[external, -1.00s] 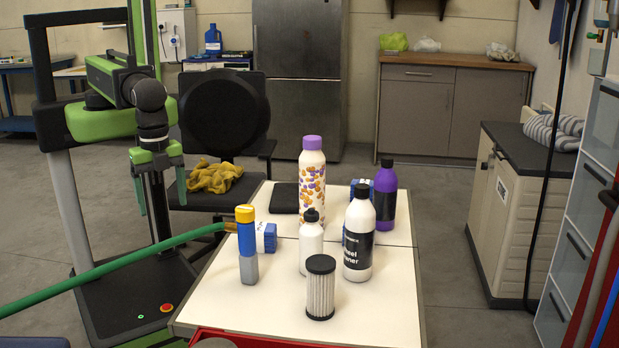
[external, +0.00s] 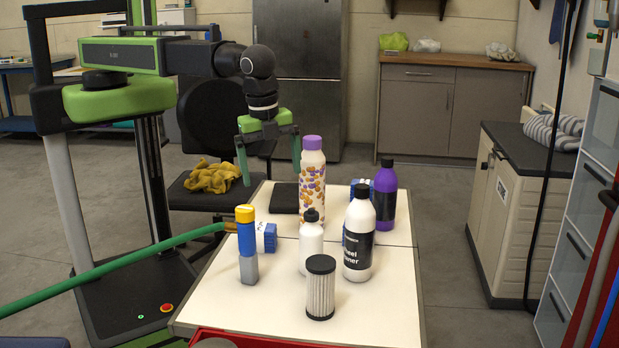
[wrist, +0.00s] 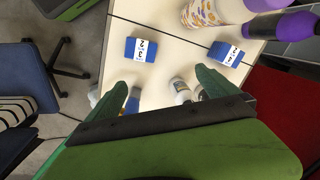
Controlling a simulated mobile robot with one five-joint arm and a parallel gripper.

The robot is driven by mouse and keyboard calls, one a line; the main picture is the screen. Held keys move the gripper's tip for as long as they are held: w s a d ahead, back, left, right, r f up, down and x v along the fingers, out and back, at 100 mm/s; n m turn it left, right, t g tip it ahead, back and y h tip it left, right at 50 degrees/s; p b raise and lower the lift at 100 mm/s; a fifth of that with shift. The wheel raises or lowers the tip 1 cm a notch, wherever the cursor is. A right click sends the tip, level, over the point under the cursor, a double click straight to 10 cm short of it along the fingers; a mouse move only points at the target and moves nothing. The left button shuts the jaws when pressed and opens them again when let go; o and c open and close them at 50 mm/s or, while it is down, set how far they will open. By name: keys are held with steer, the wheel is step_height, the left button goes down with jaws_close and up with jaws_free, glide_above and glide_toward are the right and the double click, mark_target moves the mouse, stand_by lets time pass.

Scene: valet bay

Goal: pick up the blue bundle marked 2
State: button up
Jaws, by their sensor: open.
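My gripper (external: 268,168) is open and empty, fingers pointing down, above the far left part of the table; its green fingers also show in the wrist view (wrist: 164,80). A blue bundle (wrist: 141,49) with a white label lies on the table at upper left in the wrist view, ahead of the fingers; its label seems to show a 2. It appears to be the bundle beside the yellow-topped blue tube (external: 269,237) in the external view. Another blue bundle (wrist: 225,54) lies to its right; its mark is unclear. A further blue bundle (external: 355,184) is partly hidden beside the purple bottle.
A tall patterned bottle (external: 312,185), a purple bottle (external: 385,190), a white bottle (external: 311,245), a black-labelled bottle (external: 358,235), a filter (external: 320,290) and the tube (external: 247,245) crowd the table (external: 270,310). A green hose (external: 120,262) reaches its left edge.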

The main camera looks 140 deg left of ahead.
steer(key=w+a+r+m+p, duration=0.1)
steer(key=a+r, duration=0.1)
steer(key=a, duration=1)
steer(key=w+a+r+m+p, duration=0.1)
steer(key=a+r+m+p, duration=0.1)
steer(key=a, duration=1)
steer(key=s+a+f+m+h+b, duration=0.1)
steer(key=s+a+f+m+b, duration=0.35)
steer(key=s+a, duration=0.8)
steer(key=f+b, duration=0.4)
steer(key=w+a+f+b, duration=0.1)
steer(key=f+b, duration=0.7)
steer(key=b, duration=0.1)
steer(key=shift+w+a+f, duration=0.15)
steer(key=shift+f, duration=0.15)
steer(key=shift+r, duration=0.1)
step_height(320, 180, down, 5)
steer(key=b, duration=0.5)
steer(key=shift+a, duration=0.1)
steer(key=c, duration=1.6)
steer(key=shift+o, duration=0.2)
step_height(320, 180, up, 5)
steer(key=p, duration=0.5)
steer(key=shift+f, duration=0.2)
steer(key=w+d+r+p, duration=0.2)
steer(key=d+r+p, duration=0.4)
steer(key=d, duration=0.5)
steer(key=shift+w+d+r, duration=0.2)
steer(key=shift+w, duration=0.05)
